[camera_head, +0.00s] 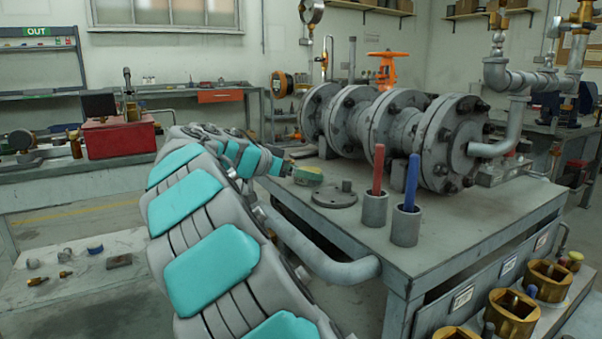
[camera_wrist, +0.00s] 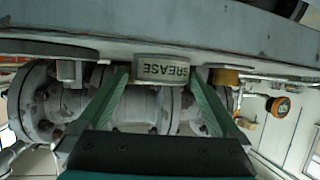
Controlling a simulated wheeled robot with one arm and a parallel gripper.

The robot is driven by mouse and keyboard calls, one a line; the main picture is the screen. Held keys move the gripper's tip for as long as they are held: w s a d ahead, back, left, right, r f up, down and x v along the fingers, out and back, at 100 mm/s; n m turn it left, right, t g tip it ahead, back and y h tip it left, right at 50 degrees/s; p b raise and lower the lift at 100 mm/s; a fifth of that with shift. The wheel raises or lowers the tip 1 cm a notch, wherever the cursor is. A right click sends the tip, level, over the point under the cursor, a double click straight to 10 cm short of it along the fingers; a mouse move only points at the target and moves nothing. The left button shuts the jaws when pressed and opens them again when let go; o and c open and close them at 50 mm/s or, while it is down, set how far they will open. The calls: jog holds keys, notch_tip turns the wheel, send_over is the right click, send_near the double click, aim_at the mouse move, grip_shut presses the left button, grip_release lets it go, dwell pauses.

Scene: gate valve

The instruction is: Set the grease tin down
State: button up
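My gripper (camera_head: 287,168) reaches in from the left. Its two green fingers (camera_wrist: 160,76) lie along the tin's sides and appear to close on it. The tin is at or just above the workbench top (camera_head: 440,255); I cannot tell whether its base touches.
A grey flange disc (camera_head: 335,195) lies just right of the tin. Two grey cups (camera_head: 375,208) (camera_head: 406,226) hold a red and a blue handle. The flanged pipe assembly (camera_head: 395,135) fills the back of the bench. Bare bench top lies at the front right.

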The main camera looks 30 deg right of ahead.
jog(key=shift+r+p, duration=0.25)
jog(key=shift+p, duration=0.05)
jog(key=v, duration=1.2)
jog(key=shift+f+b, duration=0.15)
jog(key=shift+b, duration=0.25)
